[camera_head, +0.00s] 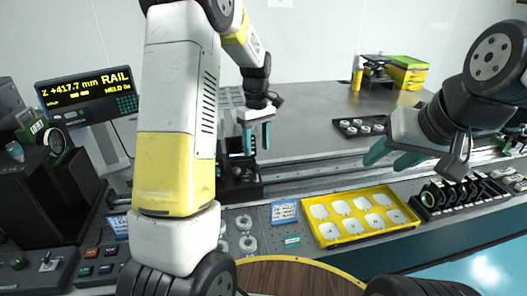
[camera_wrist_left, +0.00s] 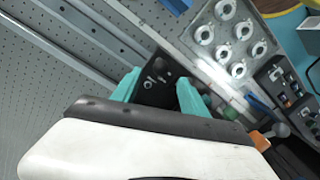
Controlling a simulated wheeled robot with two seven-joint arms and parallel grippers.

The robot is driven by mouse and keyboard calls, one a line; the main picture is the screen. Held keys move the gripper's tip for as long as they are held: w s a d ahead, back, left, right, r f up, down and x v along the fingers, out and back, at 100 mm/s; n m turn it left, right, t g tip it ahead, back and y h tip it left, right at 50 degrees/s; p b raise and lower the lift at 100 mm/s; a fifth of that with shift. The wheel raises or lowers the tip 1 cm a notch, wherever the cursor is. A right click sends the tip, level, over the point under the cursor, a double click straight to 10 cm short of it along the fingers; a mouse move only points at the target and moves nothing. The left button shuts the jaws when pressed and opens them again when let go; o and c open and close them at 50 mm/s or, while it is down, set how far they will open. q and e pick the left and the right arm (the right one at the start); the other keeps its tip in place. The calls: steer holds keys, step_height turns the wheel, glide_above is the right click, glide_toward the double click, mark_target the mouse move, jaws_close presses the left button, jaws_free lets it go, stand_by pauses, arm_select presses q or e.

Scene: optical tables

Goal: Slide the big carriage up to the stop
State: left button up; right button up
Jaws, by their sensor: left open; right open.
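A black carriage (camera_head: 243,188) sits on the long metal rail (camera_head: 315,172), partly hidden behind my left arm in the head view. I cannot tell whether it is the big one. My left gripper (camera_head: 256,138) is open above it, with teal fingers pointing down. In the left wrist view, a black block with round holes (camera_wrist_left: 158,88) shows between the open fingertips (camera_wrist_left: 158,92); contact cannot be told. My right gripper (camera_head: 392,152) is open and empty, above the right part of the rail. I cannot make out the stop.
A yellow tray (camera_head: 327,231) of white pieces and a black rack of round optics (camera_head: 429,199) stand in front of the rail. A dark tray (camera_head: 349,130) lies behind it. A display (camera_head: 88,92) at left reads "RAIL", Z +417.7 mm. The rail's middle looks clear.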

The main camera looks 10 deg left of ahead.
arm_select(q)
steer(key=shift+n+g+y, duration=0.4)
steer(key=shift+n+y, duration=0.3)
steer(key=shift+n, duration=0.2)
steer(key=f, duration=0.7)
steer(key=shift+s+a+f, duration=0.1)
steer(key=shift+s+f, duration=0.1)
jaws_close()
stand_by(0.5)
